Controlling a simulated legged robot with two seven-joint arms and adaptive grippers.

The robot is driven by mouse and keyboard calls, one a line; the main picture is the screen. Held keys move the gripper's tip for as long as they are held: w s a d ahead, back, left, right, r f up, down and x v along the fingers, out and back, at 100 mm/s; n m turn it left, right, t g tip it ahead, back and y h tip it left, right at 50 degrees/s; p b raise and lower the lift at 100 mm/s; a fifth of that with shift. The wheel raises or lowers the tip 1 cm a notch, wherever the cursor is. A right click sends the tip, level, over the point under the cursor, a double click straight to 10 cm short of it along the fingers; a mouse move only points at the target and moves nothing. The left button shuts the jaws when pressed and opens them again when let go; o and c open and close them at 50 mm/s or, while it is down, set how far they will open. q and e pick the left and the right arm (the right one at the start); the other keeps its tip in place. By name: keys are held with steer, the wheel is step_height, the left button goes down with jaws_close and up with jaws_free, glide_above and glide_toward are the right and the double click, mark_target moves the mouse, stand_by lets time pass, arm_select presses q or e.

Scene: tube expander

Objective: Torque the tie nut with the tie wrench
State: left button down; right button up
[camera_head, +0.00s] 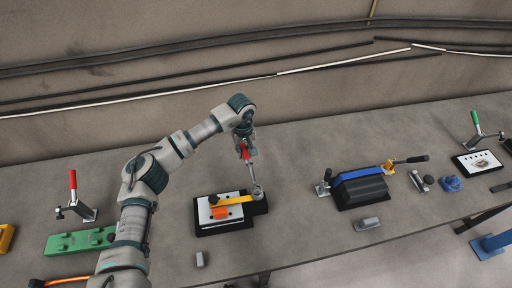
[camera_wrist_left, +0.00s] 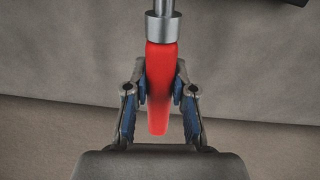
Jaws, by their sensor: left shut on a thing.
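My left gripper (camera_head: 242,140) is shut on the red handle of the tie wrench (camera_head: 246,157). In the left wrist view, the fingers of my left gripper (camera_wrist_left: 161,95) press on both sides of the red handle (camera_wrist_left: 160,80), with the metal shaft running up out of the picture. In the head view the wrench slopes down to a round grey head (camera_head: 258,192) at the right end of a yellow bar (camera_head: 232,200). The bar lies over a white plate on a black base (camera_head: 205,231). The tie nut is too small or hidden to tell apart. My right gripper is not in view.
A green fixture (camera_head: 80,241) and a red-handled clamp (camera_head: 74,195) are at the left. A small grey block (camera_head: 200,260) lies near the front edge.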

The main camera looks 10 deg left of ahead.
arm_select(q)
steer(key=s+a+n+p, duration=0.3)
steer(key=s+a+n, duration=0.4)
steer(key=s+n, duration=0.5)
steer(key=shift+a+f+n, duration=0.3)
steer(key=shift+a+f, duration=0.05)
steer(key=shift+f, duration=0.05)
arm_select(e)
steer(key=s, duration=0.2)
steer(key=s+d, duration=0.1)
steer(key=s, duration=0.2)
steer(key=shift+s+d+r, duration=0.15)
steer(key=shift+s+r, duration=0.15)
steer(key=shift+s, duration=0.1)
arm_select(q)
steer(key=shift+s, duration=0.1)
steer(key=shift+s+a, duration=0.1)
steer(key=shift+a, duration=0.05)
steer(key=shift+d+f, duration=0.15)
steer(key=shift+d, duration=0.05)
steer(key=shift+a+f, duration=0.1)
steer(key=shift+f, duration=0.15)
